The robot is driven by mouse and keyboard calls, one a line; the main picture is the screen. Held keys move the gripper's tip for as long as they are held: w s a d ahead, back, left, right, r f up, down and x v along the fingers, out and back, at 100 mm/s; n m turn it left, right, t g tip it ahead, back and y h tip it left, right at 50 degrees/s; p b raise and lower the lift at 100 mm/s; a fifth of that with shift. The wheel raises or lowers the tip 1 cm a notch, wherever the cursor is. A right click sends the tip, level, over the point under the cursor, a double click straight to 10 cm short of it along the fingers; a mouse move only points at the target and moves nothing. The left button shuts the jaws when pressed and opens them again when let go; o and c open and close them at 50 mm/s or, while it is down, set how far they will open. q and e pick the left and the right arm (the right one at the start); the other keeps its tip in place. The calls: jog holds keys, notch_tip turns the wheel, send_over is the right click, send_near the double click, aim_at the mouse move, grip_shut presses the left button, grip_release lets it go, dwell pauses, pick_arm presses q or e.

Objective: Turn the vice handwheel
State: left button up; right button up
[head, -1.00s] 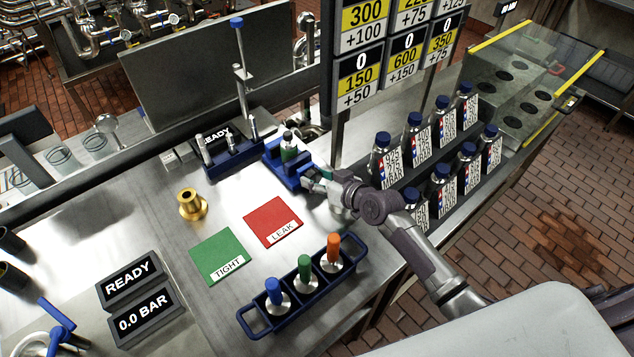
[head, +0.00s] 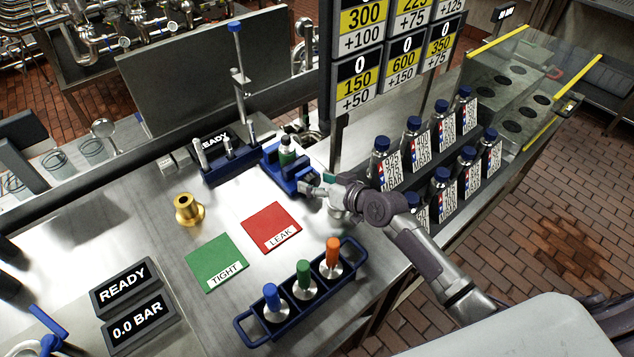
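The blue vice (head: 283,172) stands on the steel bench, right of the black READY unit. A small bottle-like part with a green band (head: 287,152) stands upright in its jaws. My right gripper (head: 313,188) is at the vice's near right end, where its fingers touch or nearly touch it. The handwheel cannot be made out, as the gripper covers that end. The fingers are too small and overlapped to show whether they are open or shut. My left gripper is not in view.
A brass fitting (head: 188,210), a green TIGHT mat (head: 216,262) and a red LEAK mat (head: 271,227) lie on the bench. A blue rack (head: 345,276) holds three coloured-handled tools in front. Several labelled bottles (head: 382,165) stand to the right, close to my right arm.

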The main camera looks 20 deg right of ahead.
jog(key=v, duration=1.2)
jog(key=shift+f, duration=0.1)
